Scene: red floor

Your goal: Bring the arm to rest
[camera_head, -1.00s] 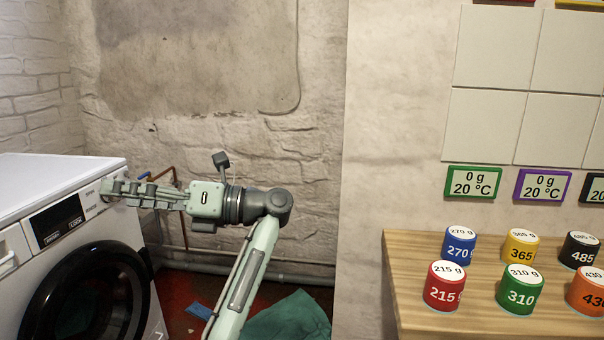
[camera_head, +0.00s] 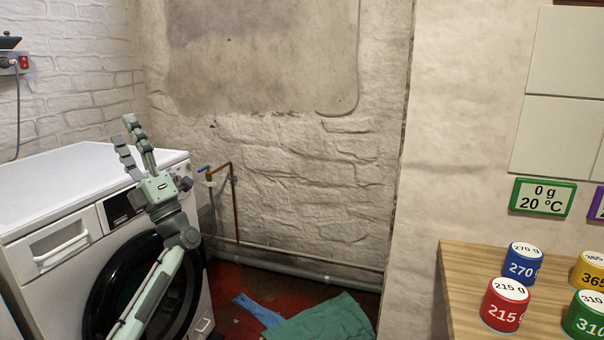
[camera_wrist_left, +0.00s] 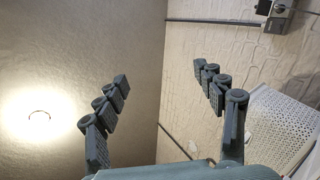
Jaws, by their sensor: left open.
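My left gripper (camera_head: 132,142) is open and empty. In the head view it points up, in front of the white washing machine (camera_head: 60,180) and overlapping its top front edge. I cannot tell whether the arm touches the machine. My right gripper is in no view.
A wooden table (camera_head: 462,290) at the right holds a red weight (camera_head: 505,305), a blue weight (camera_head: 522,264) and others. Green cloth (camera_head: 325,320) and a blue cloth (camera_head: 258,310) lie on the red floor. Pipes (camera_head: 235,205) run along the wall.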

